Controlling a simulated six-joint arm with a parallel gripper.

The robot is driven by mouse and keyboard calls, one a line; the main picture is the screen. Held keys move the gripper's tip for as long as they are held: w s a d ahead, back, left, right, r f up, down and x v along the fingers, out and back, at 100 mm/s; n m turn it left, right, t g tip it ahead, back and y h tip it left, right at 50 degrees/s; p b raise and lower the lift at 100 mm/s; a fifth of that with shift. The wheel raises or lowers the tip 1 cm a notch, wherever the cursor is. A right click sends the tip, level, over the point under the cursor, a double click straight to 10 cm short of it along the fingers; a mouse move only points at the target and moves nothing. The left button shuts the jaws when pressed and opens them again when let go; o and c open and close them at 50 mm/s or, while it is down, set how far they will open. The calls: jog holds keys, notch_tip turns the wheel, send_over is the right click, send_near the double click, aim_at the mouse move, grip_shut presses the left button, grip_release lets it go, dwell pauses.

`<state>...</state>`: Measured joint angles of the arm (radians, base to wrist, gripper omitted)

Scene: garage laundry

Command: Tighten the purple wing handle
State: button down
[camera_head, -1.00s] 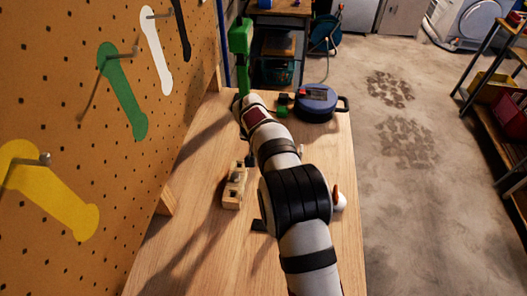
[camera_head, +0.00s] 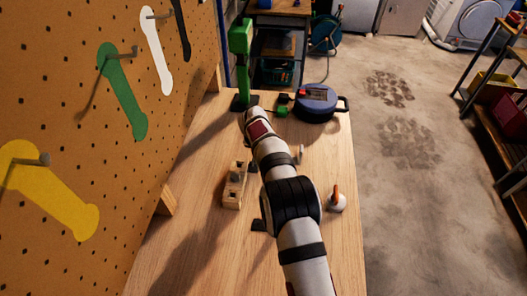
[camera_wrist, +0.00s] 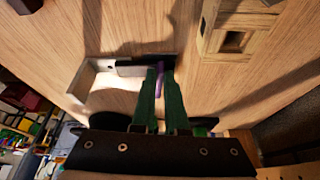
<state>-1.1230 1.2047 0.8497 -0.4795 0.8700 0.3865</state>
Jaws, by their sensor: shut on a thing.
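The purple wing handle (camera_wrist: 159,82) shows as a narrow purple strip in the wrist view. My gripper (camera_wrist: 160,76) has green fingers closed on either side of it, and they cover most of the handle. A pale metal bracket or box-like part (camera_wrist: 97,84) with a dark slot lies beside and behind the fingertips on the wood. In the head view my arm hides the gripper and the handle. How far the handle is turned cannot be seen.
A wooden block with openings (camera_head: 233,188) stands left of my arm on the workbench (camera_head: 185,262). A white item with an orange top (camera_head: 337,203) is to the right. A green upright tool (camera_head: 240,60) and a blue round device (camera_head: 318,102) are at the back. A pegboard (camera_head: 75,130) borders the left.

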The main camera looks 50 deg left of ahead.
jog(key=m, duration=0.2)
jog(key=shift+s+a+m+t+h, duration=0.15)
jog(key=shift+a+m+t+h, duration=0.15)
jog(key=shift+a+h, duration=0.1)
jog(key=shift+a+m+h, duration=0.1)
jog(key=shift+m+h, duration=0.3)
jog(key=shift+m, duration=0.7)
jog(key=c, duration=0.9)
grip_release()
jog(key=shift+c, duration=0.2)
jog(key=shift+s+r, duration=0.1)
jog(key=shift+r, duration=0.05)
